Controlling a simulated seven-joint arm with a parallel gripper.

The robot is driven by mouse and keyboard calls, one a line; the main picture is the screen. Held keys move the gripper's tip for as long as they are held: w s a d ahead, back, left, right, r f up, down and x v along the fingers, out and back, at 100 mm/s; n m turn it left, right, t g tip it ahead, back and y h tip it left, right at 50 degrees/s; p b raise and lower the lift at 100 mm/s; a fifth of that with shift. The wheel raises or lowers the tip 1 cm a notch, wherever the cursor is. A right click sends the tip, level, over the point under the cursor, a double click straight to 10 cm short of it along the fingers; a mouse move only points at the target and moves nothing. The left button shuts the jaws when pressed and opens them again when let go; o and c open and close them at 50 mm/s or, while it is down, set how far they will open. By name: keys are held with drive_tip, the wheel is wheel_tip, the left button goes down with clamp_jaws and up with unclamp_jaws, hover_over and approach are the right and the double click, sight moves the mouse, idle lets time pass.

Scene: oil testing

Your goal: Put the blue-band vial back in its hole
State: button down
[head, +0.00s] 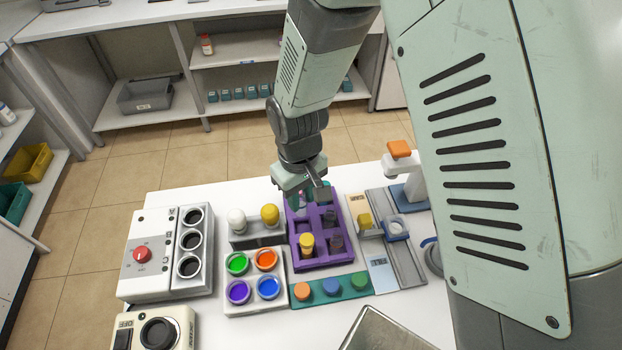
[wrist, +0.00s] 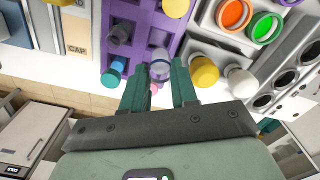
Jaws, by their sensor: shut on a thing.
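The rack also shows in the wrist view (wrist: 141,22). The vial's end overlaps the rack's far edge; I cannot tell whether it is in a hole or just above one.
The rack also holds a yellow vial (head: 307,243), a dark vial (wrist: 118,35) and a blue-topped one (wrist: 116,72). White (head: 236,220) and yellow (head: 269,214) knobs stand close left. Coloured cups and a green strip (head: 345,284) lie nearer. A grey slide fixture (head: 404,262) is right.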

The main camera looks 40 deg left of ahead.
sight(302, 214)
drive_tip(key=shift+f, duration=1.7)
drive_tip(key=shift+f, duration=1.75)
idle(0.6)
drive_tip(key=c, duration=0.8)
unclamp_jaws()
wheel_tip(302, 214, up, 11)
